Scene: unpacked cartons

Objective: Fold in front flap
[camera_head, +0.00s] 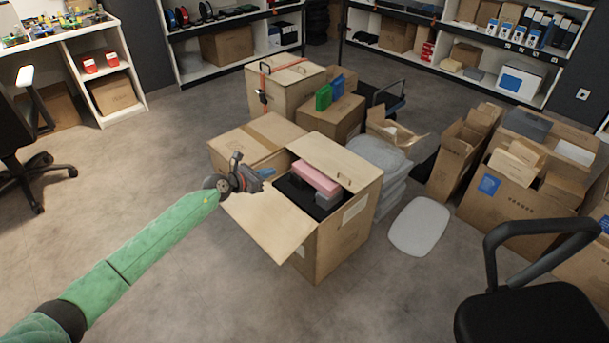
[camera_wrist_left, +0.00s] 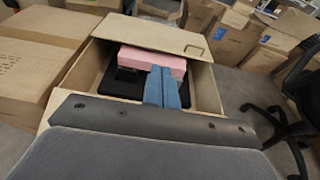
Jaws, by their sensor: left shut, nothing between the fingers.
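The open carton (camera_head: 345,228) stands mid-floor. Its front flap (camera_head: 265,222) sticks outward to the left and slopes down. Another flap (camera_head: 345,153) with a hand slot lies at the far side, also seen in the left wrist view (camera_wrist_left: 165,32). Inside are a pink block (camera_head: 315,177) and dark padding; the pink block also shows in the left wrist view (camera_wrist_left: 152,62). My left gripper (camera_head: 268,173) is shut and empty, its blue fingers (camera_wrist_left: 166,88) pointing towards the opening. It appears above the flap's upper left edge; contact cannot be told. My right gripper is out of view.
A closed carton (camera_head: 250,145) stands close behind on the left. Taller cartons (camera_head: 285,85) stand farther back. Grey bags (camera_head: 378,165) and a white lid (camera_head: 420,225) lie to the right. A black chair (camera_head: 530,310) is at front right. Floor at front left is clear.

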